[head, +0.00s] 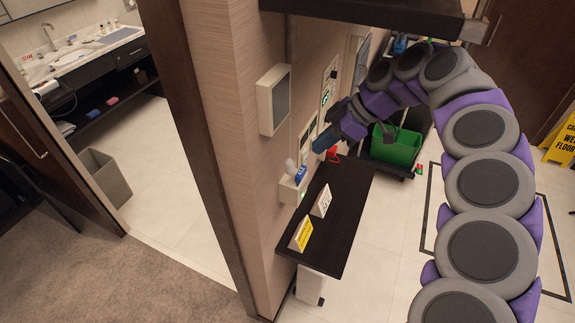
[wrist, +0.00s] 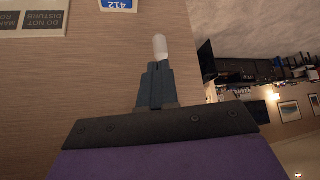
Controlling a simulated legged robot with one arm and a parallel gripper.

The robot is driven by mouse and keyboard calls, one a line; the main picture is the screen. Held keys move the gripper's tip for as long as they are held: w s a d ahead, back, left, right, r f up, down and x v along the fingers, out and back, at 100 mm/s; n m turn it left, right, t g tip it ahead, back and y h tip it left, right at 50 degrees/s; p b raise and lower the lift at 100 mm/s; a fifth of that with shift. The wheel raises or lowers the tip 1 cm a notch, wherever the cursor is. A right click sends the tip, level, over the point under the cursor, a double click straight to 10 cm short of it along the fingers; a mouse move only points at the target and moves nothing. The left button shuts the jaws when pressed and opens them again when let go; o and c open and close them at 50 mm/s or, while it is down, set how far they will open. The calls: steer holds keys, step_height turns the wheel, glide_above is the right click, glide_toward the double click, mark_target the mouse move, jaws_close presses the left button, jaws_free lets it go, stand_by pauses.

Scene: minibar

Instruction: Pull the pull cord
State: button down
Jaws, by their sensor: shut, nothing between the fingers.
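My gripper (head: 322,143) is at the wall beside the narrow dark counter in the head view. In the wrist view my gripper (wrist: 157,68) has its dark blue fingers together, with nothing between them. A small white rounded piece (wrist: 160,47), which looks like the handle of the pull cord, shows just past the fingertips in front of the wood-grain wall. I cannot tell whether the fingers touch it. A similar white piece (head: 291,166) shows by the wall in the head view, left of the gripper. No cord line can be made out.
A dark counter (head: 330,225) with two small signs stands along the wall. A blue 412 sign (wrist: 118,4) and door-hanger signs are on the wall. A green bucket (head: 396,147) stands behind the gripper. A yellow wet-floor sign (head: 562,140) is at the far right. Tiled floor is open right of the counter.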

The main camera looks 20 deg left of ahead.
steer(key=b+x, duration=0.2)
steer(key=x, duration=0.5)
steer(key=shift+a, duration=0.55)
steer(key=shift+w+d+r, duration=0.2)
steer(key=shift+d, duration=0.55)
steer(key=shift+w+d+r, duration=0.15)
steer(key=shift+d+r, duration=0.1)
steer(key=shift+d, duration=0.55)
steer(key=v, duration=0.7)
steer(key=shift+w, duration=0.15)
